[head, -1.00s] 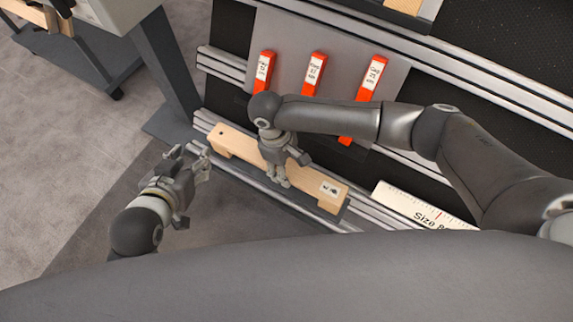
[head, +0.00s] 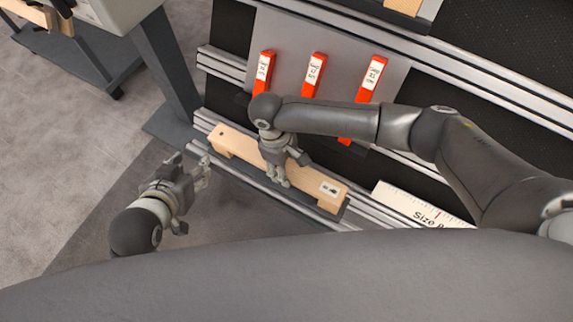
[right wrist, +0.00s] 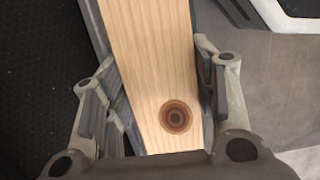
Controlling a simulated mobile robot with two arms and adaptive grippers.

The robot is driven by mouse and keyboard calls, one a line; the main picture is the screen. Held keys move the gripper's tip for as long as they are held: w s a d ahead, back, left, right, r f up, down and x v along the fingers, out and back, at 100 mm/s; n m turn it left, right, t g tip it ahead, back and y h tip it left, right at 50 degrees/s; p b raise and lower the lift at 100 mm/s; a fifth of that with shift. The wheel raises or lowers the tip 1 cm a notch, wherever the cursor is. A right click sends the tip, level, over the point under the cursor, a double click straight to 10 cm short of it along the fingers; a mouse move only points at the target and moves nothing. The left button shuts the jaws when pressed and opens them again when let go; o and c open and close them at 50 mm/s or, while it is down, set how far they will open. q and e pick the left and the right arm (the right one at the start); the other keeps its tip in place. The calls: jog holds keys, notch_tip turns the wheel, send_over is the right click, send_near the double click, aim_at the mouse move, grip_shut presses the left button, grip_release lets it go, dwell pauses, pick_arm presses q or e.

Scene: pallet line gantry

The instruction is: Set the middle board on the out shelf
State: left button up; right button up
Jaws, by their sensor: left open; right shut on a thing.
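A light wooden board (head: 233,146) with a small white label near its right end lies along the rails in the middle of the head view. My right gripper (head: 275,179) reaches down over the board's middle and is shut on it. In the right wrist view, the board (right wrist: 150,60) runs between the two fingers (right wrist: 162,85), with a dark knot on its face. A dark ledge shows along the board's lower edge; I cannot tell whether the board rests on it. My left gripper (head: 188,172) is open and empty, left of the board and apart from it.
Three red-orange labelled blocks (head: 264,72) stand on a grey plate (head: 340,45) behind the board. A white scale strip (head: 410,207) marked "Size" lies to the right. A grey post (head: 165,70) stands at left, with open floor (head: 60,170) below it.

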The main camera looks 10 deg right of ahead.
pick_arm(q)
jog(key=shift+s+a+f, duration=0.15)
jog(key=shift+s+f, duration=0.1)
jog(key=shift+s, duration=0.15)
pick_arm(e)
jog(key=shift+f, duration=0.1)
dwell(0.4)
jog(key=o, duration=1.5)
pick_arm(q)
jog(key=shift+g, duration=0.3)
pick_arm(e)
jog(key=shift+c, duration=0.2)
